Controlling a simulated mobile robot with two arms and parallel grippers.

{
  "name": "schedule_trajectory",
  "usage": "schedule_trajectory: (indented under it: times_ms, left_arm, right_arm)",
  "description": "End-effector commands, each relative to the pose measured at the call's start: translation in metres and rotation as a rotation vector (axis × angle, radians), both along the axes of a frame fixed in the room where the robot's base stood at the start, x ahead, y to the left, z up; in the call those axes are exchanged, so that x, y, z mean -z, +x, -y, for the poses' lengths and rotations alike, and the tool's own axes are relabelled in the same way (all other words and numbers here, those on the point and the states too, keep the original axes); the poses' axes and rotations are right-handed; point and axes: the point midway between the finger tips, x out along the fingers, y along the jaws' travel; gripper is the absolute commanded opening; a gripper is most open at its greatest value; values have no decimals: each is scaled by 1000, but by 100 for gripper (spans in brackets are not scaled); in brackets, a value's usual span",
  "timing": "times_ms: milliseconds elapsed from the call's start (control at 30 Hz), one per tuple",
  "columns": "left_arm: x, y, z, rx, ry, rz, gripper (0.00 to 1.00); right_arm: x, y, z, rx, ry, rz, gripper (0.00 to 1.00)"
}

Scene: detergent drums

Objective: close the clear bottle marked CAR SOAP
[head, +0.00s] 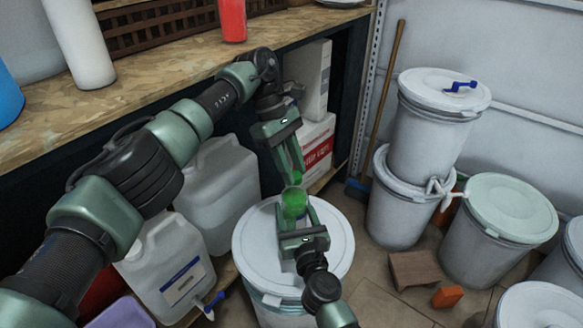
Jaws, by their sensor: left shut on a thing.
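A small bottle (293,204) with bright green contents shows at the middle, over the white drum lid; its marking cannot be read. My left gripper (291,178) reaches down from above to the top of the bottle and is shut on what looks like its cap, mostly hidden between the fingers. Whether the cap touches the bottle's neck cannot be told. My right gripper (296,212) comes up from below, with a finger on each side of the bottle. Whether its fingers press on the bottle is not clear.
A white lidded drum (248,248) stands under both grippers. Clear jugs (170,268) stand left of it. A wooden worktop (150,62) runs above at the left. Stacked drums (430,150) and a pale-green-lidded drum (510,210) stand right. A brown block (413,270) lies on the floor.

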Motion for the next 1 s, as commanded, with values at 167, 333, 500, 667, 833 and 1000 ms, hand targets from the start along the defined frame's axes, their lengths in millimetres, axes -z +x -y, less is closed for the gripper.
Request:
schedule_trajectory:
  times_ms: [167,333,500,667,833,1000]
  left_arm:
    - [-1,1,0,118,-3,6,0]
    - [-2,0,-1,154,-6,9,0]
    - [-2,0,-1,154,-7,8,0]
    - [-2,0,-1,153,-8,7,51]
    - [-2,0,-1,153,-7,7,51]
    - [-6,0,-1,153,-8,7,51]
  right_arm:
    - [0,-1,-2,-5,-6,2,0]
    - [0,-1,-2,-6,-6,2,0]
    - [0,-1,-2,-5,-5,2,0]
    - [0,-1,-2,-5,-4,2,0]
    - [0,-1,-2,-5,-4,1,0]
    - [0,-1,-2,-4,-3,1,0]
